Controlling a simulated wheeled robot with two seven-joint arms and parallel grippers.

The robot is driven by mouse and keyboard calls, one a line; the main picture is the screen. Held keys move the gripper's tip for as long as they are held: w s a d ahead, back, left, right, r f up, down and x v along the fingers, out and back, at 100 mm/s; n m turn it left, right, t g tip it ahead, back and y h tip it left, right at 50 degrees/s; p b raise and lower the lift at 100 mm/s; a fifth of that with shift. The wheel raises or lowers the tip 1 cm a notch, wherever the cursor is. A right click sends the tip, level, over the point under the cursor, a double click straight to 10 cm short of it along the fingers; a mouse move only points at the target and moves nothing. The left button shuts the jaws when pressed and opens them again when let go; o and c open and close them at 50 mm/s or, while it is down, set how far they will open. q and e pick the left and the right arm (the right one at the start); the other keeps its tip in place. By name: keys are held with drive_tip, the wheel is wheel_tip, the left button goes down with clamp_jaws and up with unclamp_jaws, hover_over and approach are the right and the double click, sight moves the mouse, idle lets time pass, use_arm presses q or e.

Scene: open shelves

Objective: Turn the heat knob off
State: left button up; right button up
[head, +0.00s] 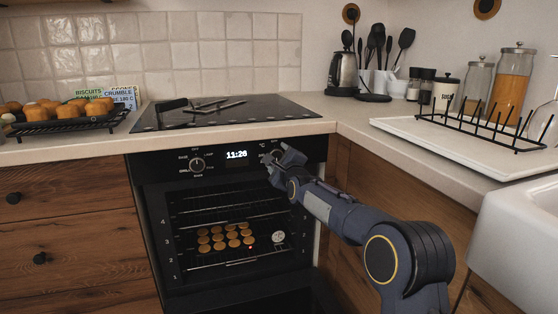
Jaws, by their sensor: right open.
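The black oven (160,195) stands under the counter, its control strip at the top. My right gripper (274,160) is open at the right part of the strip, in front of where a "°C" marking shows. It covers the spot where a second knob would sit, so I cannot tell that knob's setting or whether the fingers touch it. My left gripper is not in view.
Inside the oven, several round biscuits (218,238) lie on a rack beside a white dial (278,237). The counter edge (235,132) runs just above the controls. Wooden cabinets (70,205) flank the oven. A drying rack (480,122) stands at right.

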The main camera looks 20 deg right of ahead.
drive_tip(key=c, duration=1)
drive_tip(key=shift+n, duration=0.3)
